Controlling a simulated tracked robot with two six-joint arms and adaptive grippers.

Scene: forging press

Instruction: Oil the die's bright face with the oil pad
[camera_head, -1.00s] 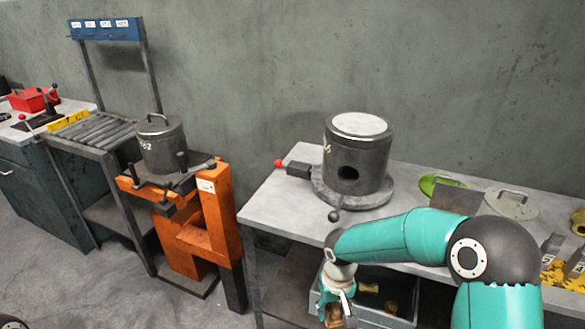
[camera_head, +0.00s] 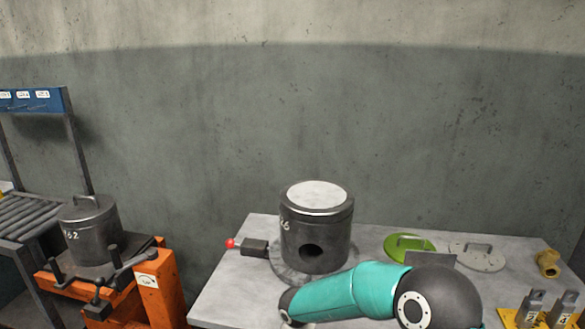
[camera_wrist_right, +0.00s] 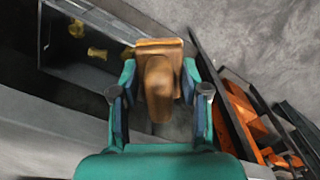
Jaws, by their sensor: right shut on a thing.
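The die (camera_head: 315,232) is a dark upright cylinder with a round hole in its side. Its bright face (camera_head: 317,196) is on top, pale and bare. It stands on a round plate (camera_head: 281,268) on the grey table. My right gripper (camera_wrist_right: 160,82) is shut on the tan-brown oil pad (camera_wrist_right: 158,92) in the right wrist view. The pad is apart from the die, low by the table's front. In the head view my right forearm passes in front of the die's base, and the gripper is out of frame. My left gripper is not in view.
A red-knobbed block (camera_head: 255,247) sits left of the die. A green disc (camera_head: 410,246) and a grey disc (camera_head: 478,256) lie to its right, with yellow parts beyond. Another cylinder (camera_head: 91,232) stands on an orange stand (camera_head: 158,288). An open drawer (camera_wrist_right: 80,45) shows below.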

